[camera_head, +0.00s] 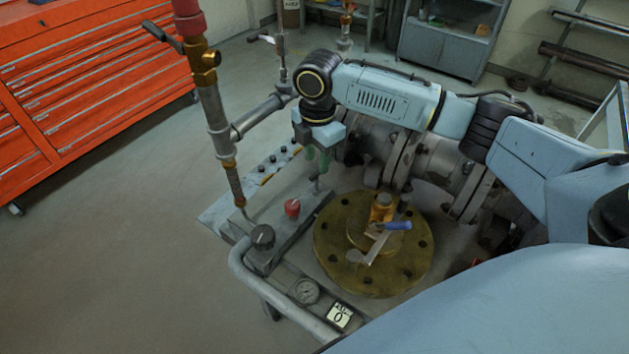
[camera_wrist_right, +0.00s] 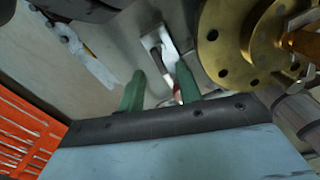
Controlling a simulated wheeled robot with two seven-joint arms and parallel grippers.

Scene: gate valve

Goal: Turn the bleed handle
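A small lever with a blue grip (camera_head: 396,225) sits on the brass fitting (camera_head: 381,208) at the centre of a round brass flange (camera_head: 331,262). It may be the bleed handle; no label shows this. The flange also shows at the top right of the right wrist view (camera_wrist_right: 214,52). My right gripper (camera_head: 318,160) points down, left of and above the flange, near a thin grey stem on the bench. Its green fingers (camera_wrist_right: 160,90) are apart with nothing visibly held. A grey plate with a dark bar (camera_wrist_right: 158,48) shows beyond them. My left gripper is not in view.
A red knob (camera_head: 292,208), a black knob (camera_head: 263,236) and a gauge (camera_head: 305,291) sit on the bench. A tall pipe (camera_head: 213,110) rises at its left. Large grey flanged piping (camera_head: 432,160) lies behind the brass flange. Red drawers (camera_head: 75,85) stand far left; floor between is clear.

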